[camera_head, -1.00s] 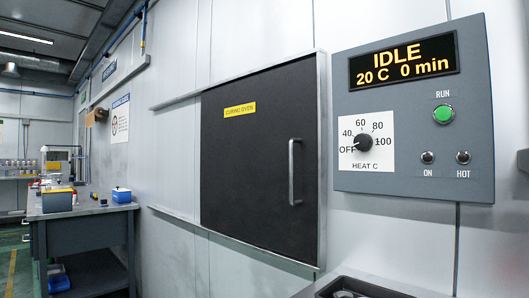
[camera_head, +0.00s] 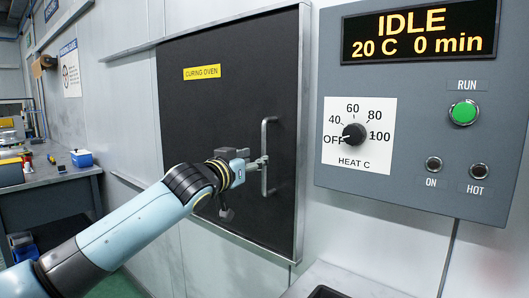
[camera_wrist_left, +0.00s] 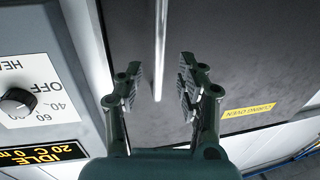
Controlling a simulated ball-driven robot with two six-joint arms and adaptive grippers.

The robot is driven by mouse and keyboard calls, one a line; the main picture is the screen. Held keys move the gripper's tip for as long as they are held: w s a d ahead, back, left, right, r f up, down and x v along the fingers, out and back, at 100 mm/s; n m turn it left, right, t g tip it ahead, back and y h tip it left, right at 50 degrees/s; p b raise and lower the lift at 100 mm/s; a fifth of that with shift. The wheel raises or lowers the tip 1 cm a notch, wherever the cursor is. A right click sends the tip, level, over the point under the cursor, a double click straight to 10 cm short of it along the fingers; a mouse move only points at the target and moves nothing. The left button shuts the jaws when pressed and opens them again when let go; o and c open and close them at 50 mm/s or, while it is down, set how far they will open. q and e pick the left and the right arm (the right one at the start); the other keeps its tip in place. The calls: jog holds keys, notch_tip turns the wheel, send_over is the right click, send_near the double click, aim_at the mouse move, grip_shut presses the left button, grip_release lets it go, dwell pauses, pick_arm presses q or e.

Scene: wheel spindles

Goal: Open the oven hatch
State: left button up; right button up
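The oven hatch (camera_head: 215,100) is a dark panel with a yellow "CURING OVEN" label, closed in its metal frame. Its vertical metal handle (camera_head: 265,178) is near the hatch's right edge. My left gripper (camera_head: 262,163) is at the handle, about mid-height. In the left wrist view the gripper (camera_wrist_left: 158,85) is open, with the handle (camera_wrist_left: 160,45) between its two fingers and a gap on each side. The hatch (camera_wrist_left: 240,60) fills much of that view. My right gripper is in neither view.
A grey control panel (camera_head: 415,190) right of the hatch reads IDLE, 20 C, 0 min, with its heat dial (camera_head: 354,134) at OFF. A workbench (camera_head: 50,180) stands at the left. A dark tray (camera_head: 330,292) shows at the bottom edge.

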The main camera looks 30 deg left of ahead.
aim_at(263, 154)
pick_arm(q)
jog(key=w, duration=0.4)
jog(key=shift+w+a+r+p, duration=0.1)
jog(key=shift+w+a+p, duration=0.15)
jog(key=shift+w+p, duration=0.15)
jog(key=shift+w, duration=0.65)
jog(key=shift+w+a, duration=0.1)
jog(key=shift+c, duration=0.6)
grip_shut()
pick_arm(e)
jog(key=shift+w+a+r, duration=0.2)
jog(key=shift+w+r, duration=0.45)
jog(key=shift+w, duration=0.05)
pick_arm(q)
jog(key=shift+w+f, duration=0.15)
jog(key=shift+f, duration=0.15)
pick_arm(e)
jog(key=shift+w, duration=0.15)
